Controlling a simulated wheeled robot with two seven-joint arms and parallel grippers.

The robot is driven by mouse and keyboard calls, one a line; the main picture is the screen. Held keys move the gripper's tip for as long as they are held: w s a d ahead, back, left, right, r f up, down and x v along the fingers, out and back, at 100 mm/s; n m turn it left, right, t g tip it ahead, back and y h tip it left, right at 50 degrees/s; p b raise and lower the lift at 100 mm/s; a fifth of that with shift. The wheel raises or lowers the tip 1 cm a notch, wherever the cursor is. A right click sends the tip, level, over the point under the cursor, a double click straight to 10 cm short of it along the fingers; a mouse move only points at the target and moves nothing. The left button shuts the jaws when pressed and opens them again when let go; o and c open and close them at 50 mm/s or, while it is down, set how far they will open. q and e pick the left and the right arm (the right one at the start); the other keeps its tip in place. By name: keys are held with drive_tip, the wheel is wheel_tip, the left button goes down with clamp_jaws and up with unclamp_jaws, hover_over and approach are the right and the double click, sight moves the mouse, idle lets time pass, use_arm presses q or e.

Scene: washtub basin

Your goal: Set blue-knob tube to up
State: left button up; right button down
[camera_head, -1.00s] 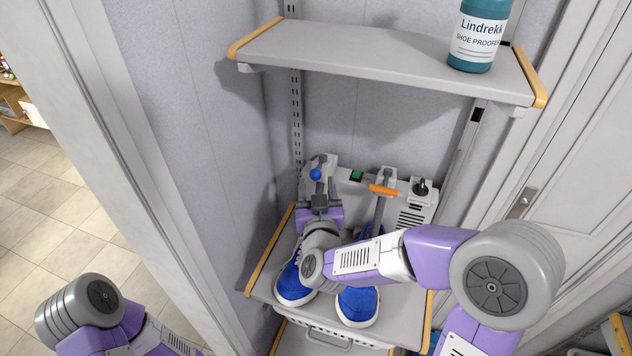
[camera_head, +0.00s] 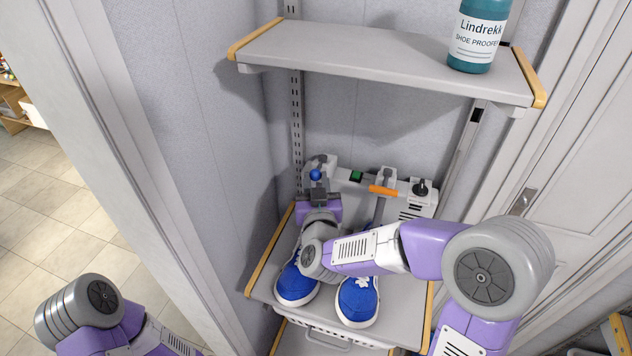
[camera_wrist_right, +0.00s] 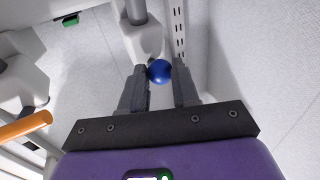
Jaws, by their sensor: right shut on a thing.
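The blue knob (camera_head: 316,175) is a small ball on the left tube of the grey shoe dryer (camera_head: 345,175), at the back of the lower shelf. In the right wrist view the blue knob (camera_wrist_right: 160,71) sits between the fingertips. My right gripper (camera_head: 318,187) is shut on it, reaching from the front above the left shoe. The gripper and wrist hide much of the blue-knob tube, so its angle is hard to tell. A second tube with an orange handle (camera_head: 383,190) stands to the right. Of my left arm only links show; its gripper is out of view.
Two blue shoes (camera_head: 357,300) stand on the lower shelf (camera_head: 262,265), partly under my right arm. The upper shelf (camera_head: 370,60) with a teal bottle (camera_head: 478,35) hangs above. A grey wall is close on the left. A green switch (camera_head: 356,176) and black dial (camera_head: 421,188) are on the dryer.

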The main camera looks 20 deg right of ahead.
drive_tip(key=w+d+r+p, duration=0.2)
drive_tip(key=r+p, duration=0.6)
drive_tip(key=r, duration=0.5)
drive_tip(key=shift+w, duration=0.5)
drive_tip(key=shift+f, duration=0.1)
drive_tip(key=c, duration=0.8)
unclamp_jaws()
drive_tip(key=v, duration=0.7)
drive_tip(key=shift+s, duration=0.35)
